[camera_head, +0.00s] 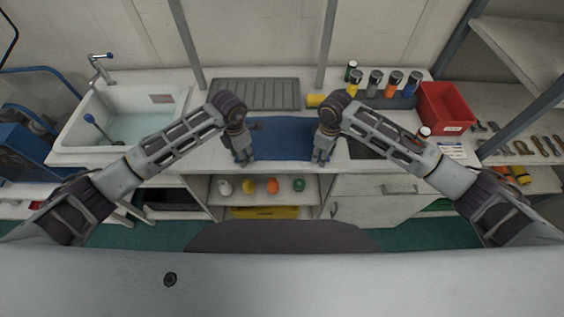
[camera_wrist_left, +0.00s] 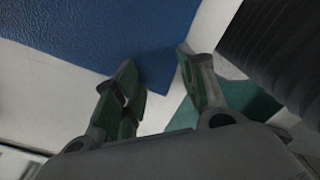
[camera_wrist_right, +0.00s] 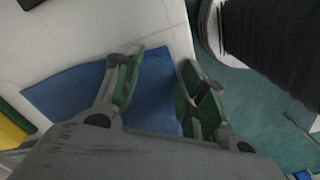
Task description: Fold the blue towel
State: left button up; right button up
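The blue towel (camera_head: 283,140) lies flat on the white counter between my two grippers. My left gripper (camera_head: 244,160) points down at the towel's front left corner. In the left wrist view the towel (camera_wrist_left: 100,30) has a corner between the open fingers (camera_wrist_left: 160,75). My right gripper (camera_head: 321,160) points down at the front right corner. In the right wrist view the towel (camera_wrist_right: 75,100) lies under the open fingers (camera_wrist_right: 160,75), and part of it shows between them. Whether either gripper touches the cloth is not clear.
A sink (camera_head: 125,115) is at the left and a grey ribbed drain mat (camera_head: 255,93) is behind the towel. Several capped bottles (camera_head: 375,82) and a red bin (camera_head: 446,106) stand at the right. A shelf below holds several small coloured items (camera_head: 260,186).

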pick_arm(q)
jog(key=shift+f, duration=0.15)
grip_shut()
pick_arm(e)
jog(key=shift+f, duration=0.15)
grip_shut()
jog(key=shift+s+d, duration=0.1)
pick_arm(q)
jog(key=shift+a+r+p, duration=0.1)
jog(key=shift+r+p, duration=0.2)
pick_arm(e)
jog(key=shift+r, duration=0.25)
